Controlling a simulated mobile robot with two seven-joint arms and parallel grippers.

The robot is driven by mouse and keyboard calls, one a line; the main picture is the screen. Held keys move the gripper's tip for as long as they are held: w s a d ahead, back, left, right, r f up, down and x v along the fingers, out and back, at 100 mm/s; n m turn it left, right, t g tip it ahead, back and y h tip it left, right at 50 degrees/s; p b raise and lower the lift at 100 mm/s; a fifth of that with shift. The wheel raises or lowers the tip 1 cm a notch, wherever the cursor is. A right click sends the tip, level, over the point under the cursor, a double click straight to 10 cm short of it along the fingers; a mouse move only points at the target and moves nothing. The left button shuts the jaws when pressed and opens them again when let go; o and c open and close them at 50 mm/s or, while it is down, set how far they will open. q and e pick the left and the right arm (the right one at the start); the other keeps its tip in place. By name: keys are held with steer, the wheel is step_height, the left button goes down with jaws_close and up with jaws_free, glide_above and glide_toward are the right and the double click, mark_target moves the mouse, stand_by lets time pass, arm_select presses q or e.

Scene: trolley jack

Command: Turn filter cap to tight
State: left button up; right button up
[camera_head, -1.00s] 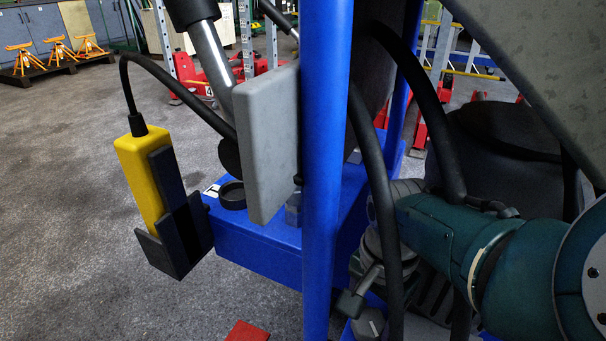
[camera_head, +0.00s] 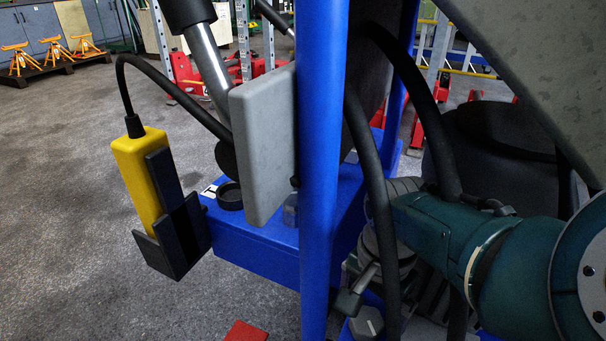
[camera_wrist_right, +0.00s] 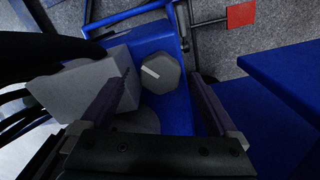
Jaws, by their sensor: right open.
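The filter cap (camera_wrist_right: 161,73) is a dark grey, many-sided knob with a white line on top. In the right wrist view it sits on a blue surface between the two fingers of my right gripper (camera_wrist_right: 160,90). The fingers are spread, with a gap visible on the right side of the cap; contact on the left is hard to judge. In the head view the cap (camera_head: 367,323) shows at the bottom, partly cut off, just below my right gripper (camera_head: 357,300). My left gripper is not in view.
A grey block (camera_wrist_right: 85,88) stands close to the left finger. A blue post (camera_head: 322,170) and black hoses (camera_head: 378,200) stand close to my right arm. A yellow control box (camera_head: 138,175) hangs in a dark holder at left. A red plate (camera_head: 246,331) lies below.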

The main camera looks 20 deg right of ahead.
mark_target(368, 320)
step_height(368, 320, up, 6)
steer(key=p, duration=0.4)
steer(key=shift+p, duration=0.3)
steer(key=shift+r+p, duration=0.45)
steer(key=shift+r, duration=0.2)
